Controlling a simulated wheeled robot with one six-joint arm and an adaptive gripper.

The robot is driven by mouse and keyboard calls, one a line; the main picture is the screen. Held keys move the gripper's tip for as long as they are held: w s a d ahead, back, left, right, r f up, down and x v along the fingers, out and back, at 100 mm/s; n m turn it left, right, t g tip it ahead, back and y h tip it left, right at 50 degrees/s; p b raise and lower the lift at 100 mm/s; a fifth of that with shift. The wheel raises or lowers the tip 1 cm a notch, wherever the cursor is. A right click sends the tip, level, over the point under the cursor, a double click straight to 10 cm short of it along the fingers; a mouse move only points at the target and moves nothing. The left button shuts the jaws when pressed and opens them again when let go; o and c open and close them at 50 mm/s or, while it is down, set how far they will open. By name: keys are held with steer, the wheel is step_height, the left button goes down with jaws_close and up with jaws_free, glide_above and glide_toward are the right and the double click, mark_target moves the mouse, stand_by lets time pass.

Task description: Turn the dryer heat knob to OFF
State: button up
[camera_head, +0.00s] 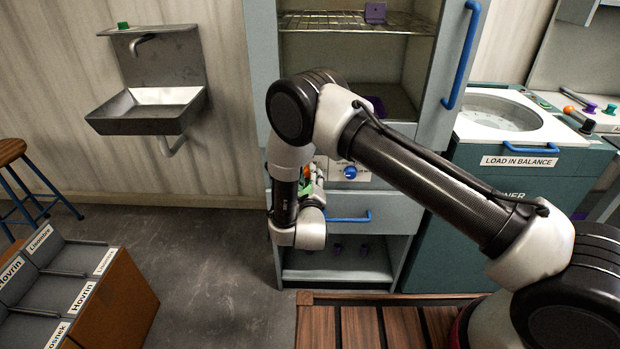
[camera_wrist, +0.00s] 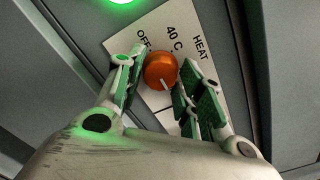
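The dryer heat knob (camera_wrist: 160,71) is round and orange, on a white label plate marked OFF, 40 C and HEAT (camera_wrist: 200,48). A white line on the knob points to the lower right in the wrist view. My gripper (camera_wrist: 162,62) is open, with one green-padded finger on each side of the knob. A small gap shows on the left; I cannot tell whether the right finger touches. In the head view, my gripper (camera_head: 306,186) is at the dryer's control panel (camera_head: 370,178), and my arm hides much of it.
A blue knob (camera_head: 350,172) sits right of my gripper. A blue drawer handle (camera_head: 350,217) is below, and a tall blue door handle (camera_head: 460,55) is above right. A green light (camera_wrist: 121,1) glows near the knob.

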steer(key=c, duration=0.4)
